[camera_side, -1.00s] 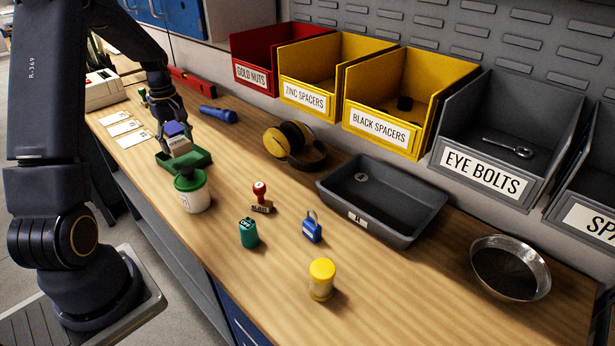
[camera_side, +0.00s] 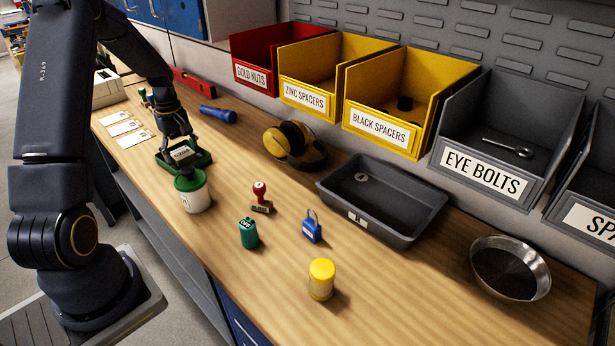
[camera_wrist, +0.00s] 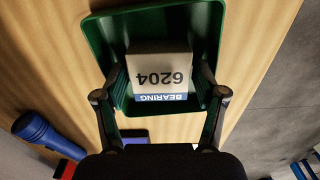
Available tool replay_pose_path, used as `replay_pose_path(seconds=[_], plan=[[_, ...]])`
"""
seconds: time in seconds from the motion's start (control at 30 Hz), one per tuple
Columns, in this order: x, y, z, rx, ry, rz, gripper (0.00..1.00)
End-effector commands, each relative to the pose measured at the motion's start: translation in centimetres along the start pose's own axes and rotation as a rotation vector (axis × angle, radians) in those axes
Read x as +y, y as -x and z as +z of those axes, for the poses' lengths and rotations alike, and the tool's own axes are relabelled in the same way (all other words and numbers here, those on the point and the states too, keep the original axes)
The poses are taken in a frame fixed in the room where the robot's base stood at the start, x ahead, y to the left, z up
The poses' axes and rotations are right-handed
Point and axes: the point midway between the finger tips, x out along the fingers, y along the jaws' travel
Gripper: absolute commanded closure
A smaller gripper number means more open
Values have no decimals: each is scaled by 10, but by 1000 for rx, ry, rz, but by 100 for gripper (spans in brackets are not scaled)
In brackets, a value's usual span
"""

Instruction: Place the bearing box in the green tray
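The bearing box (camera_wrist: 160,75), a pale box with a blue band and the marking 6204, lies inside the green tray (camera_wrist: 208,18) in the wrist view. In the side view, the box (camera_side: 183,154) sits low within the walls of the green tray (camera_side: 202,164). My gripper (camera_wrist: 160,82) is over the tray, with one finger on each side of the box. The fingers look spread, with narrow gaps to the box. In the side view, my gripper (camera_side: 178,142) is just above the box and partly hides the tray's back.
A green-lidded white jar (camera_side: 194,196) stands close in front of the tray. A blue flashlight (camera_side: 218,114) and yellow earmuffs (camera_side: 290,140) lie behind and to the right. White cards (camera_side: 126,129) lie left. A red-handled stamp (camera_side: 260,197) stands further right.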

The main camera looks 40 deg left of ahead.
Motion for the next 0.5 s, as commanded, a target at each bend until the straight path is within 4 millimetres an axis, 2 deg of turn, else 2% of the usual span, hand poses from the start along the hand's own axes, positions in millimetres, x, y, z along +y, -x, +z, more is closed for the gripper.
replay_pose_path(seconds=[0.17, 0.27, 0.5], plan=[[0, 4, 0, 1, 0, 1, 30], [1, 17, -1, 4, 0, 3, 30], [1, 71, 0, 5, 0, 4, 30]])
